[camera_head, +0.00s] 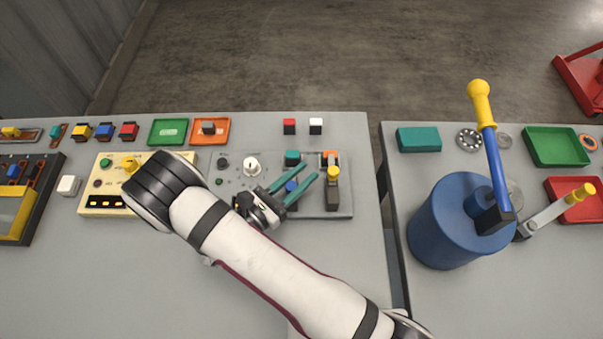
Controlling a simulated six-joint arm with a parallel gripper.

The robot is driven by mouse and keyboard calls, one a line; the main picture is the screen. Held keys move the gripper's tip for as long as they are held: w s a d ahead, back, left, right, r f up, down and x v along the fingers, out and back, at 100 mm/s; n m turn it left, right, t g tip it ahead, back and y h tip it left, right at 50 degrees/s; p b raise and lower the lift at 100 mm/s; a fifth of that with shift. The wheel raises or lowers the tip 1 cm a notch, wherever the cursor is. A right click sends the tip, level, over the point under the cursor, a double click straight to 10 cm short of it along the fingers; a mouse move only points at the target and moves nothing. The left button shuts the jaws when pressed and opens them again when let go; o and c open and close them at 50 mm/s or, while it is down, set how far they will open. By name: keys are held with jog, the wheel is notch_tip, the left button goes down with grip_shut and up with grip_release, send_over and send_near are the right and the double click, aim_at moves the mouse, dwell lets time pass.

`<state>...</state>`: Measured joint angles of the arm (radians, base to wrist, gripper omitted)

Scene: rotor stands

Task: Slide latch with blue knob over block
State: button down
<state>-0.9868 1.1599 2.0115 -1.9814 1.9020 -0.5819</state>
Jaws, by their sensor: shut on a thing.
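The latch's blue knob (291,186) shows between the teal fingers of my gripper (300,173), low over the grey panel (235,185). My gripper is shut on the blue knob, with its fingers apart by about the knob's width. The latch body under the knob is mostly hidden by the fingers. A teal block (292,157) sits on the panel just behind the fingers. I cannot tell whether the latch touches or covers a block.
On the same panel, a lever with a yellow-orange knob (333,172) stands close right of the fingers, and a white dial (252,167) stands left. A blue drum (440,225) stands on the right table.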

dwell(0.8)
jog(key=shift+w, duration=2.1)
jog(key=shift+a, duration=0.1)
jog(key=c, duration=0.6)
grip_release()
jog(key=shift+s, duration=0.15)
jog(key=v, duration=1.5)
jog(key=shift+s+a, duration=0.2)
jog(key=shift+a, duration=0.05)
jog(key=shift+r, duration=0.1)
